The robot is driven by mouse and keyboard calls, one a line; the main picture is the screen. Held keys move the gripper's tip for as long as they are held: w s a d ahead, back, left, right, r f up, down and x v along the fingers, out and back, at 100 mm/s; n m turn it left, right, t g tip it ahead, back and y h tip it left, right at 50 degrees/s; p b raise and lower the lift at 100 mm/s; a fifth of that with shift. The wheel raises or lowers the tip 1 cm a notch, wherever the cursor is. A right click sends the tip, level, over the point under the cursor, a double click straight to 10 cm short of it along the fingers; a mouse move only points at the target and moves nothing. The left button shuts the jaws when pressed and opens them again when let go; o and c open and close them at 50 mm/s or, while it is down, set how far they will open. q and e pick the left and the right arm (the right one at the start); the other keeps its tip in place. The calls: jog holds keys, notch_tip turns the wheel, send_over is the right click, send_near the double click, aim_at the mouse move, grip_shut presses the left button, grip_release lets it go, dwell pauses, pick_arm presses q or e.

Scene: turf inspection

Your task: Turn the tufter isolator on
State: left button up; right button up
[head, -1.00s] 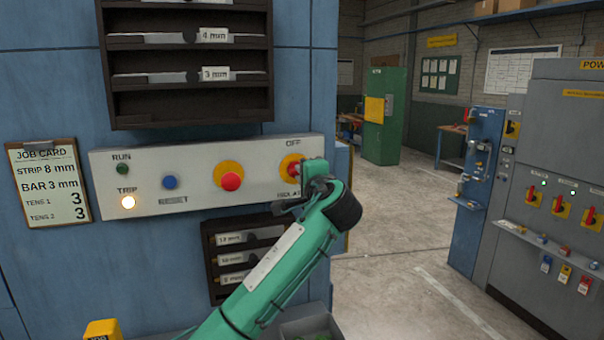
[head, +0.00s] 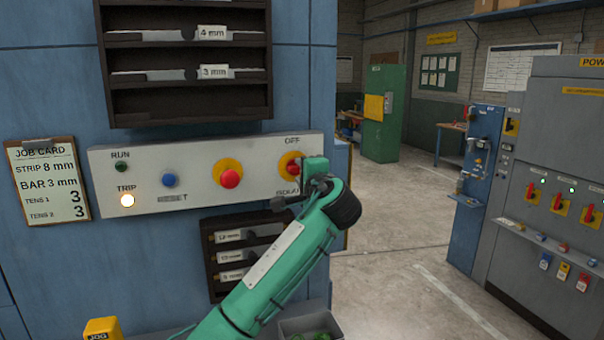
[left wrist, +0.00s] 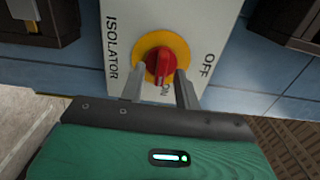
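The tufter isolator is a red rotary knob (head: 291,165) on a yellow disc at the right end of the pale control panel (head: 205,193). OFF is printed above it. In the left wrist view the red knob (left wrist: 160,66) faces me, with ISOLATOR, OFF and a partly covered ON lettered around it. The knob's exact pointing is hard to tell. My left gripper (left wrist: 160,82) has its two grey fingers apart, one on each side of the knob, with what look like small gaps. In the head view my left gripper (head: 310,172) partly covers the isolator. My right gripper is out of view.
The panel also bears a green RUN lamp (head: 121,167), a lit TRIP lamp (head: 127,200), a blue reset button (head: 169,181) and a red button (head: 230,178). Dark racks sit above (head: 188,124) and below. Open floor (head: 390,280) lies to the right.

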pick_arm(q)
jog(key=b+v, duration=0.6)
jog(key=v, duration=0.8)
jog(key=shift+w, duration=0.1)
